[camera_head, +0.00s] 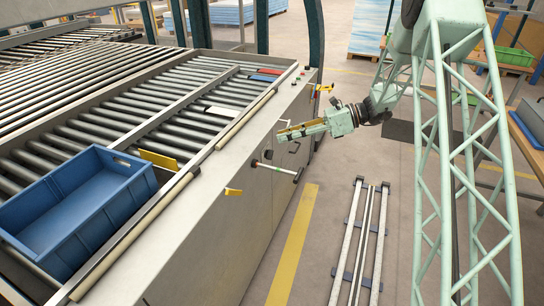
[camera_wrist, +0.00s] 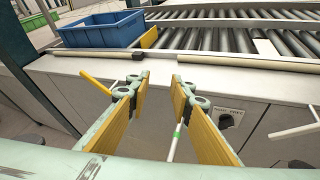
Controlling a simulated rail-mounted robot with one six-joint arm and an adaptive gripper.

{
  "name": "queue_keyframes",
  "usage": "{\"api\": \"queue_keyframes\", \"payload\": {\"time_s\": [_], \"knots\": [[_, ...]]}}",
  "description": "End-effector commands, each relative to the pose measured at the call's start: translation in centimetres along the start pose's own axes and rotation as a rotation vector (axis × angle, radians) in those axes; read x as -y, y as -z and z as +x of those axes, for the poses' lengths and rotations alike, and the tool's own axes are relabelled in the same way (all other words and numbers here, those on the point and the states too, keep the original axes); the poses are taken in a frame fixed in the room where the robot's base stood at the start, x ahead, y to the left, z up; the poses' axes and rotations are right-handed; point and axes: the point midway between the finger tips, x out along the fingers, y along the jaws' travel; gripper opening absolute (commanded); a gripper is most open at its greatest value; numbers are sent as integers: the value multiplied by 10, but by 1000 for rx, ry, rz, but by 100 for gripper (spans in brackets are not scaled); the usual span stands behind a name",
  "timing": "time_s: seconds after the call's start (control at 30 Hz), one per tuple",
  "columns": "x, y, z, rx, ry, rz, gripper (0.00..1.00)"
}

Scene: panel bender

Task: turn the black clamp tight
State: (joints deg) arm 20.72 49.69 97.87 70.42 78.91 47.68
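A small black clamp knob (camera_wrist: 225,121) sits on a pale label plate on the machine's side panel, just right of my right finger in the wrist view. In the head view a small black handle (camera_head: 295,147), probably the same clamp, shows on the panel just below my gripper. My gripper (camera_head: 283,132) reaches left toward the panel. In the wrist view its two yellow-padded fingers (camera_wrist: 160,88) are apart with nothing held between them. The clamp is outside the gap between them.
Yellow handles (camera_head: 233,192) (camera_head: 326,87) stand out from the panel. A blue crate (camera_head: 118,166) rests on the rollers. Rails (camera_head: 362,240) lie on the floor.

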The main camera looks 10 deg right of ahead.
Motion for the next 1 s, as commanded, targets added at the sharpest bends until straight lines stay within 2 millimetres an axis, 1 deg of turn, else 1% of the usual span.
{"api": "queue_keyframes", "payload": {"time_s": [0.03,0.37,0.5,0.73,1.0], "knots": [[8,6,0,16,6,21,20],[58,40,-4,122,46,156,20],[78,58,-7,168,63,214,20],[108,87,-11,244,90,304,20],[142,126,-18,336,121,408,20]]}}
